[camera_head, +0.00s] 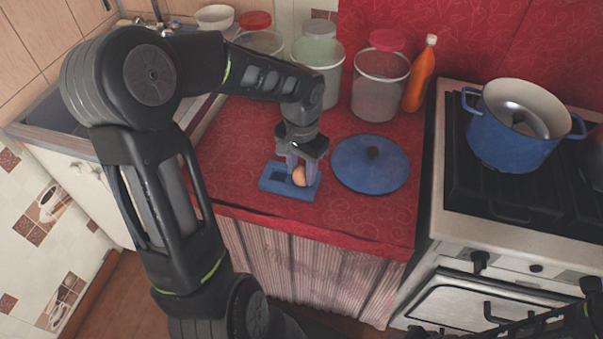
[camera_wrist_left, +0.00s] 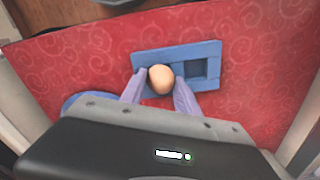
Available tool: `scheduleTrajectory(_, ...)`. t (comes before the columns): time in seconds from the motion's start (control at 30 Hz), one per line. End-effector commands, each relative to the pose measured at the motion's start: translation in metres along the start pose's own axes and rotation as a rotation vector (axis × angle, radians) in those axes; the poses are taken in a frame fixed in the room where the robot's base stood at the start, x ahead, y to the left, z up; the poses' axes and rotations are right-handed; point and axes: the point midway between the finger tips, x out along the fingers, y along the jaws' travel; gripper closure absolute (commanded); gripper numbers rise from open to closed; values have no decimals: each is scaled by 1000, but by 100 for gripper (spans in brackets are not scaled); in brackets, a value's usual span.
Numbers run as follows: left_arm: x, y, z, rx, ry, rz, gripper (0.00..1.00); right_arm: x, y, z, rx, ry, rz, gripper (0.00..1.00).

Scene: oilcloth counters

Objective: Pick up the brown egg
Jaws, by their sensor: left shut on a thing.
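The brown egg (camera_head: 299,176) is at the blue holder (camera_head: 268,184) on the red counter; it also shows in the left wrist view (camera_wrist_left: 161,79). The holder in the left wrist view (camera_wrist_left: 214,50) has an empty square compartment beside the egg. My left gripper (camera_head: 299,170) points down and is shut on the egg, with one pale purple finger on each side of it; the fingers also show in the left wrist view (camera_wrist_left: 158,88). I cannot tell whether the egg is clear of its compartment. My right gripper is not clearly seen.
A blue lid (camera_head: 370,165) lies just right of the holder. Several jars, such as the pink-lidded jar (camera_head: 380,85), and an orange bottle (camera_head: 420,75) stand behind. A blue pot (camera_head: 515,130) is on the stove (camera_head: 480,205). The red counter's front strip is free.

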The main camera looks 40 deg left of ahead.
Motion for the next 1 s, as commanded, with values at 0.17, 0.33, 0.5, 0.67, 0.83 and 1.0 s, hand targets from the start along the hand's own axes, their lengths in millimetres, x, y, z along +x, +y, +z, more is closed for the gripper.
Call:
scheduleTrajectory(0.17,-4,0,0,0,1,-1,76,0,0,0,0,0,0,64)
scheduleTrajectory(0.33,-25,0,-1,0,4,-2,77,0,0,0,0,0,0,64)
scheduleTrajectory(0.5,-58,0,-1,0,5,-2,77,0,0,0,0,0,0,64)
scheduleTrajectory(0.67,-86,0,-1,1,4,-1,77,1,0,0,0,0,0,64)
scheduleTrajectory(0.83,-100,0,0,0,1,0,77,1,0,0,0,0,0,64)
scheduleTrajectory(1.0,-100,0,0,0,0,0,77,1,0,0,0,0,0,64)
